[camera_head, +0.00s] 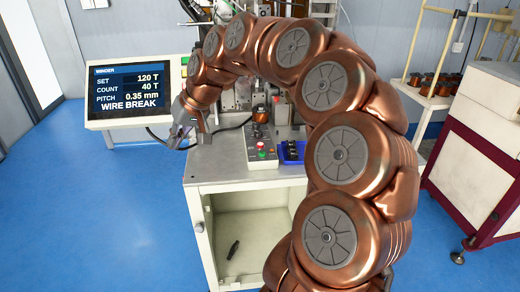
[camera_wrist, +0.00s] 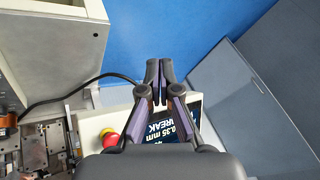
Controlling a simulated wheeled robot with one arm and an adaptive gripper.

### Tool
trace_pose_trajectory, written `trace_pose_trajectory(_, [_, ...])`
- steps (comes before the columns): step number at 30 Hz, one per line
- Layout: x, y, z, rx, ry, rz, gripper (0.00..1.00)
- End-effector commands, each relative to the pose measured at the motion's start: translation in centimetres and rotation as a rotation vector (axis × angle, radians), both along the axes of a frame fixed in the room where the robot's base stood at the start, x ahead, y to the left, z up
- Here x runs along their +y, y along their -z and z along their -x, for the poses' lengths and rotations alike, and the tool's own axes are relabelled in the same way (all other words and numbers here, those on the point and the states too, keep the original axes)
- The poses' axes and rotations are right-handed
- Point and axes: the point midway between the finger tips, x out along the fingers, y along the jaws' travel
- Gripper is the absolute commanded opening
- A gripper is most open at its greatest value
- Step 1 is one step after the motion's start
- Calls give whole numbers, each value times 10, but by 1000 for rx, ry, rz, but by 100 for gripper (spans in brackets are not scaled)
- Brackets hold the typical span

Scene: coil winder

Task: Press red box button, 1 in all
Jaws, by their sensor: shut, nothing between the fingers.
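A grey control box (camera_head: 262,150) stands on the machine's table. It has a small red button (camera_head: 261,145) above a green button (camera_head: 262,154). My gripper (camera_head: 180,142) is over the table's left edge, left of the box and apart from it. In the wrist view my gripper (camera_wrist: 158,68) is shut and empty, its fingertips together. A red mushroom button (camera_wrist: 109,138) on a yellow base shows left of the fingers in the wrist view, beside a screen. The grey control box is not clear in the wrist view.
The screen (camera_head: 128,88) stands left of my arm and reads WIRE BREAK. A blue tray (camera_head: 292,151) with dark parts sits right of the control box. The winding machine is behind, partly hidden by my arm. A cable (camera_wrist: 70,97) runs past the fingers. The table's front left is bare.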

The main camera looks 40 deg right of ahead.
Motion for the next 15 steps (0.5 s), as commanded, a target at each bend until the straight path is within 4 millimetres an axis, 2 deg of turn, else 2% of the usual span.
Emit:
trace_pose_trajectory(1, [-26,6,-17,-25,49,-21,0])
trace_pose_trajectory(6, [-116,13,-52,-109,212,-64,0])
trace_pose_trajectory(10, [-187,26,-63,-155,340,-77,0])
trace_pose_trajectory(12, [-224,33,-63,-177,406,-79,0])
trace_pose_trajectory(15, [-269,47,-59,-194,488,-78,0])
